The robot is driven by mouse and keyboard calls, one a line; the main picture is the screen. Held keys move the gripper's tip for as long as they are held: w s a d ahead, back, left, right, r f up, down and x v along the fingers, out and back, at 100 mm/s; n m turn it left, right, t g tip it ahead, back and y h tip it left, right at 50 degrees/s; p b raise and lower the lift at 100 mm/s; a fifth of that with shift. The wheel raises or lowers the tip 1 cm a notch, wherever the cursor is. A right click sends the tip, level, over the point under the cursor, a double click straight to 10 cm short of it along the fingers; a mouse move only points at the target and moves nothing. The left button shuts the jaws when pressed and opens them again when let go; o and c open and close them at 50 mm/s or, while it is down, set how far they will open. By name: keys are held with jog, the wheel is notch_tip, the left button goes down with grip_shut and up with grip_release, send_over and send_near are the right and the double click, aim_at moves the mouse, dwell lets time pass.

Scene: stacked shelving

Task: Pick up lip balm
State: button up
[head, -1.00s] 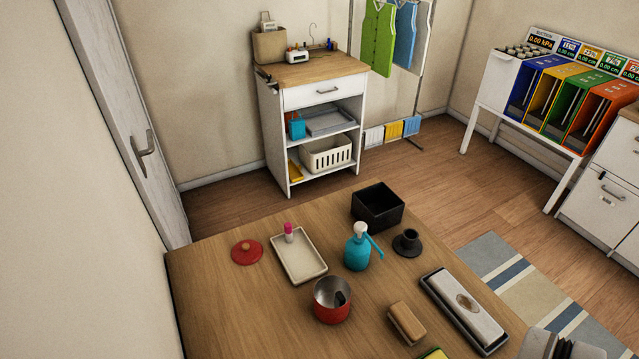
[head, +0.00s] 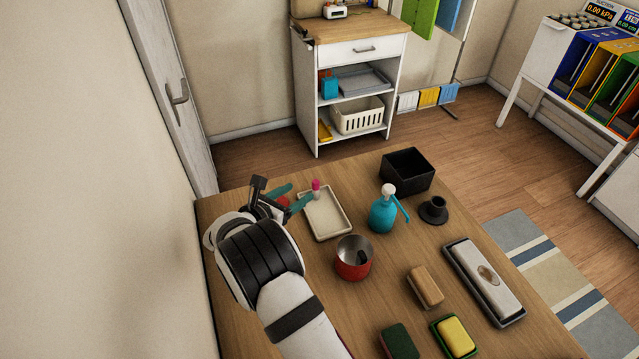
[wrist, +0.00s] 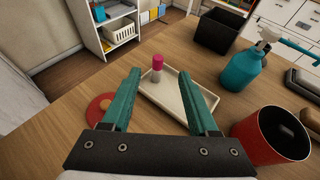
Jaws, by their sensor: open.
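The lip balm (head: 316,188), a small upright tube with a pink cap and pale body, stands at the far left end of a cream tray (head: 334,235) on the wooden table. It also shows in the wrist view (wrist: 157,68), beyond and between the fingertips. My gripper (head: 298,194) is open and empty, with teal fingers spread on either side of the line to the lip balm. In the wrist view the fingers (wrist: 163,88) do not appear to touch it. In the head view the near finger seems close to the tray's left edge.
A red lid (wrist: 99,107) lies left of the tray, partly hidden by my gripper. A red pot (head: 353,262), a teal pump bottle (head: 383,212) and a black box (head: 407,171) stand to the right. Sponges (head: 455,336) and a brush (head: 425,287) lie nearer.

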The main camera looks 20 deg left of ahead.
aim_at(315, 183)
jog(key=x, duration=1)
jog(key=shift+w+a+f, duration=0.15)
jog(key=shift+w+f, duration=0.1)
jog(key=shift+f, duration=0.15)
grip_shut()
